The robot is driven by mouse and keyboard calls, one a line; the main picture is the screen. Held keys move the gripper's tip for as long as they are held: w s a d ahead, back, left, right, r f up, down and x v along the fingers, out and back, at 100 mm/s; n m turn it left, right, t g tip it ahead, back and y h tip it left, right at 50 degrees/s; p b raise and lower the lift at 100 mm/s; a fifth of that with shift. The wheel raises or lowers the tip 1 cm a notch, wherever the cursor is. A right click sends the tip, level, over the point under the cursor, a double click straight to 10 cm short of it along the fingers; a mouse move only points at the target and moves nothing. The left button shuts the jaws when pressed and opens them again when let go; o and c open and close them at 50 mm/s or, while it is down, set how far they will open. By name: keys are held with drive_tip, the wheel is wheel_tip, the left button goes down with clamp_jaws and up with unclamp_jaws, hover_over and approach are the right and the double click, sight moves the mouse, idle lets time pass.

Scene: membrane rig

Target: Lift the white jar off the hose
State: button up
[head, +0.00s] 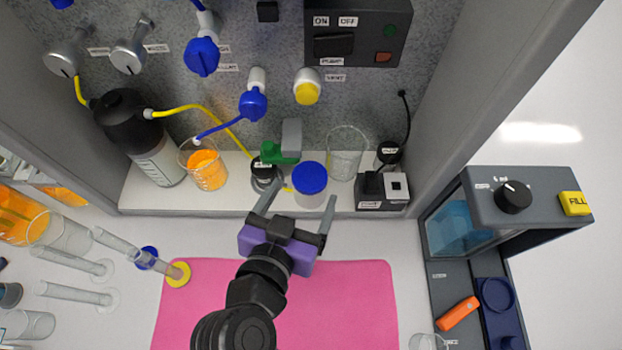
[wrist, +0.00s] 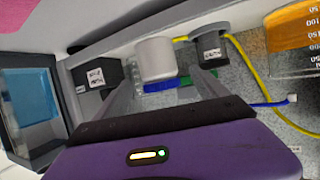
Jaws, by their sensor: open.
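The white jar (head: 309,197) with a blue lid stands on the white ledge of the rig. It also shows in the wrist view (wrist: 157,60), ahead of my fingers. My gripper (head: 303,194) is open, with one finger on each side of the jar in the head view. I cannot tell whether either finger touches it. The yellow hose (head: 225,122) runs from the black-capped bottle down toward the jar. A short yellow piece shows at the jar's left side. The wrist view shows the hose (wrist: 236,62) too. The part at the jar's base is hidden.
A dark round fitting (head: 264,172) and a green-grey valve (head: 284,145) stand close left of the jar. An empty beaker (head: 346,155) is behind right, and a black switch box (head: 382,192) is right. A beaker of orange liquid (head: 206,170) is left. A pink mat (head: 345,300) lies in front.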

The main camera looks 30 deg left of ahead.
drive_tip(key=b+x, duration=0.1)
drive_tip(key=x, duration=0.4)
drive_tip(key=shift+w+f+b, duration=0.1)
drive_tip(key=shift+f+b, duration=0.05)
drive_tip(key=shift+b, duration=0.15)
drive_tip(key=c, duration=1.4)
